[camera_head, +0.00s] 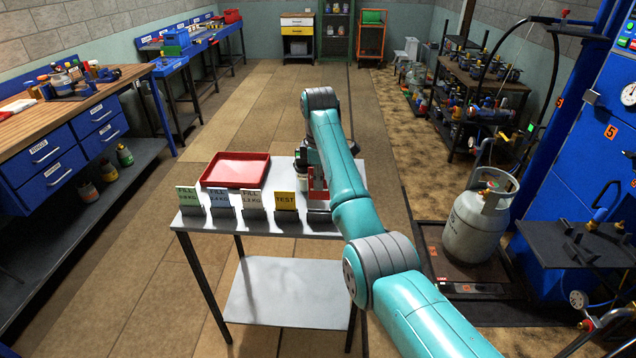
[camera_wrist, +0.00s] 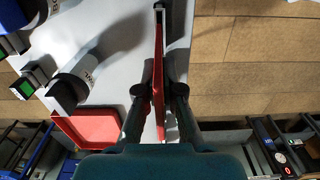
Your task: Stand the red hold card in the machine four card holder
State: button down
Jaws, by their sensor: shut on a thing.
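The red hold card (camera_head: 319,181) is at the right end of a grey table, partly hidden by my arm. In the wrist view the card (camera_wrist: 158,70) is seen almost edge-on, upright between the fingers. My gripper (camera_wrist: 159,92) is shut on it. A dark block shows just below the card in the head view; I cannot tell whether the card still touches it. The yellow TEST card (camera_head: 286,200) stands in a dark holder to its left, beside several pale FILL cards (camera_head: 250,199). I cannot pick out the machine four card holder.
A red tray (camera_head: 236,170) lies on the table (camera_head: 190,222) behind the cards. A grey gas cylinder (camera_head: 480,225) stands on a low scale to the right, beside a blue machine marked 5 (camera_head: 590,150). Floor is clear between table and scale.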

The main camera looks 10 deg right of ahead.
aim_at(318, 199)
jog(key=shift+d+f, duration=0.1)
jog(key=shift+f, duration=3.15)
jog(key=shift+f, duration=0.9)
jog(key=c, duration=1.2)
grip_release()
jog(key=shift+c, duration=0.2)
jog(key=shift+r, duration=0.1)
notch_tip(318, 199, up, 7)
jog(key=shift+r, duration=0.15)
